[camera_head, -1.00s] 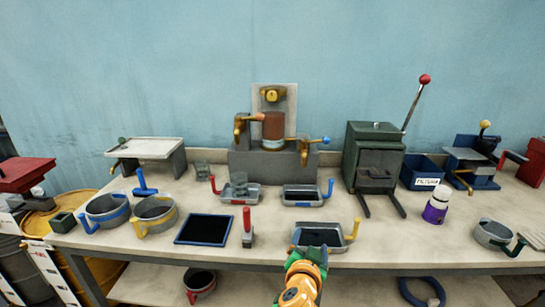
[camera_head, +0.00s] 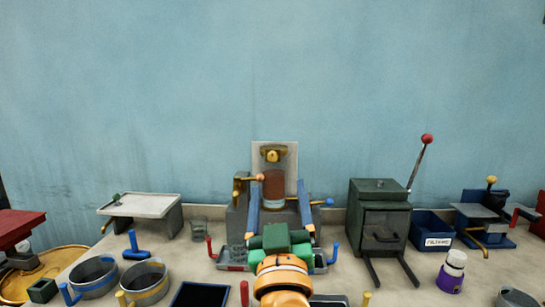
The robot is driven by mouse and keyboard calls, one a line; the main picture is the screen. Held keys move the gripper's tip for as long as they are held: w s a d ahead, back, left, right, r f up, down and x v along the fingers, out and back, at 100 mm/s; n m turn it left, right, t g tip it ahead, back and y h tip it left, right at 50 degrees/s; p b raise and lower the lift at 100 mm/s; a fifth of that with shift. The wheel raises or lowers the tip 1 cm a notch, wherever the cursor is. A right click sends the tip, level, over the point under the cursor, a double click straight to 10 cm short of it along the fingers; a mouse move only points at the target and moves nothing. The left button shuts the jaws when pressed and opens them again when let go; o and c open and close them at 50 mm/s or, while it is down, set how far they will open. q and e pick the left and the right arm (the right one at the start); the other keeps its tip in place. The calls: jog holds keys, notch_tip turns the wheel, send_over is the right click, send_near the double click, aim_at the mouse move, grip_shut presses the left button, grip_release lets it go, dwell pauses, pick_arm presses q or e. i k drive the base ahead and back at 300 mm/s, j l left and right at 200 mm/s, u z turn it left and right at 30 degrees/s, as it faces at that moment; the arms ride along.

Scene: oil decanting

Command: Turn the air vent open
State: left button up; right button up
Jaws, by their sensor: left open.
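The oil apparatus stands at the back middle of the table on a grey block (camera_head: 238,219). It has a brown cylinder (camera_head: 274,184), a yellow round knob (camera_head: 273,155) on a pale back plate, and side levers with an orange ball (camera_head: 260,177) and a blue ball (camera_head: 329,202). I cannot tell for sure which part is the air vent. My left gripper (camera_head: 277,186) is open and empty in front of the apparatus. Its blue fingers appear on either side of the cylinder, pointing up towards the knob. Its green body hides the lower front. My right gripper is not in view.
A green box (camera_head: 380,212) with a tall red-knobbed lever (camera_head: 427,139) stands to the right, near a blue bin (camera_head: 431,230). A purple and white bottle (camera_head: 452,270) stands at the right front. Pans and a dark tray (camera_head: 200,295) lie at the front left.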

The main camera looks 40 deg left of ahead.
aim_at(272, 156)
jog(key=i+j, duration=1.05)
jog(key=j, duration=0.1)
